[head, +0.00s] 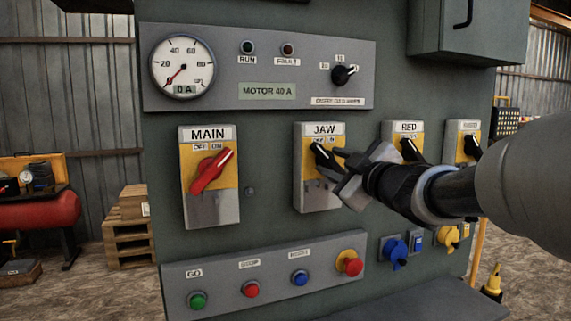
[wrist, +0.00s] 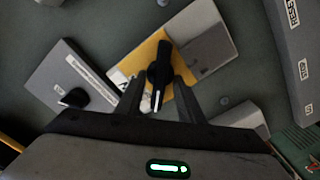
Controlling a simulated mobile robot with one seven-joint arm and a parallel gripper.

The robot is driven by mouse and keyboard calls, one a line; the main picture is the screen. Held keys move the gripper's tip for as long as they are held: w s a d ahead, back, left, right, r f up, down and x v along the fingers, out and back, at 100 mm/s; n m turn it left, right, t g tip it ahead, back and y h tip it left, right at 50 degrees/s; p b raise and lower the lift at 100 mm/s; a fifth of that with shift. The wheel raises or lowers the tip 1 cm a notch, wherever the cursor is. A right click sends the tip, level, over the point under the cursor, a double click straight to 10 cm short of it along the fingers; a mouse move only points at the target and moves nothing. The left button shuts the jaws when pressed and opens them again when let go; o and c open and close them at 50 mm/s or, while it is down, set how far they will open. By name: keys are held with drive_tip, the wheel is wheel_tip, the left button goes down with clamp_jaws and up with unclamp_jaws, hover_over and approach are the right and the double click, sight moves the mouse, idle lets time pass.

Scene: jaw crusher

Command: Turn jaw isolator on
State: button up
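The jaw isolator (head: 308,190) is a grey and yellow box labelled JAW on the green panel. Its black handle (head: 321,154) points up and left, towards the OFF mark. The handle also shows in the wrist view (wrist: 158,68). My gripper (head: 338,170) reaches in from the right, in front of the isolator, and covers part of its right side. In the wrist view, my gripper (wrist: 159,88) is open, with one finger on each side of the black handle. Gaps show between handle and fingers; I cannot tell any contact.
The main isolator (head: 195,208) with a red handle turned up-right, towards ON, is at the left. The RED isolator (head: 402,127) is to the right, beyond my gripper. A button box (head: 225,287) juts out below. A meter panel (head: 215,99) is above.

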clamp_jaws()
drive_tip(key=shift+p, duration=0.3)
drive_tip(key=shift+r+m+p, duration=0.2)
drive_tip(key=shift+m+p, duration=0.7)
drive_tip(key=shift+p, duration=0.15)
drive_tip(key=m+p, duration=0.4)
drive_tip(key=shift+d, duration=0.15)
drive_tip(key=m+p, duration=0.5)
drive_tip(key=m, duration=0.1)
drive_tip(key=shift+d+m, duration=0.1)
drive_tip(key=shift+m, duration=0.3)
drive_tip(key=m+p, duration=0.3)
drive_tip(key=m, duration=0.2)
drive_tip(key=shift+f+p, duration=0.2)
drive_tip(key=shift+p, duration=0.1)
drive_tip(key=shift+m, duration=0.3)
